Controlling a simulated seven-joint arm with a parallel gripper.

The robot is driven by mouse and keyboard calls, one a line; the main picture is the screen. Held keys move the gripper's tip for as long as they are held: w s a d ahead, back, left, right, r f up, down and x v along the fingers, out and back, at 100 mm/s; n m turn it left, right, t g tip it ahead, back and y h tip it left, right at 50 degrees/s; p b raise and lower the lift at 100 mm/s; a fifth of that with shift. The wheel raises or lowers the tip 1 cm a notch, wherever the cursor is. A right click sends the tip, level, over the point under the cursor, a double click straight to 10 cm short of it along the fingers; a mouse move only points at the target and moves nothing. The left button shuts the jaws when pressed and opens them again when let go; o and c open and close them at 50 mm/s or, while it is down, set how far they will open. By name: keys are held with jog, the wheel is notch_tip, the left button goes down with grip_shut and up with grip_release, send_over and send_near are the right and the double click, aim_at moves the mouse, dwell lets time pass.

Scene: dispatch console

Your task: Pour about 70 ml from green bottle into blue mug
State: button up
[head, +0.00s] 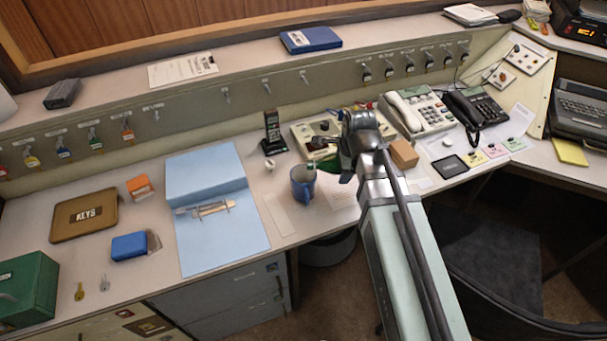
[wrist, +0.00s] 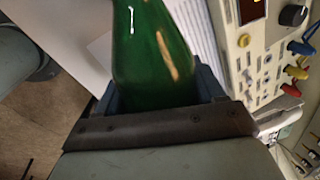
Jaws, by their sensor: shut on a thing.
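The blue mug (head: 302,184) stands upright on the desk, right of the open light-blue binder. My gripper (head: 346,158) is just right of and above the mug, shut on the green bottle (head: 334,178). The bottle is tilted, its narrow end pointing left toward the mug's mouth; the arm partly hides it. In the wrist view the green bottle (wrist: 153,50) sits between the jaws (wrist: 155,100), its top beyond the picture edge. I cannot make out a stream or the liquid level in the mug.
A black handset in a stand (head: 272,132) is behind the mug. A beige panel with knobs (head: 305,130) and a small cardboard box (head: 403,153) are near my gripper. The light-blue binder (head: 215,245) lies left. The desk's front edge is close to the mug.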

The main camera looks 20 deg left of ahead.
jog(key=shift+d+r+h, duration=0.2)
jog(key=shift+r+h, duration=0.3)
jog(key=shift+r, duration=0.05)
dwell(1.0)
jog(key=shift+w+d+r+t+p, duration=0.2)
jog(key=shift+d+r+t+p, duration=0.05)
jog(key=shift+t+p, duration=0.15)
dwell(0.3)
jog(key=shift+r+h+p, duration=0.15)
jog(key=shift+h+p, duration=0.2)
jog(key=shift+h, duration=0.05)
dwell(0.5)
jog(key=shift+d+f+g+y, duration=0.15)
jog(key=shift+f+g+y, duration=0.25)
jog(key=shift+f+y, duration=0.5)
jog(key=shift+a+f+g+y, duration=0.2)
jog(key=shift+f+g+y, duration=0.2)
jog(key=shift+f+y, duration=0.35)
jog(key=shift+f, duration=0.2)
jog(key=shift+d+y, duration=0.1)
jog(key=shift+y, duration=0.15)
dwell(0.7)
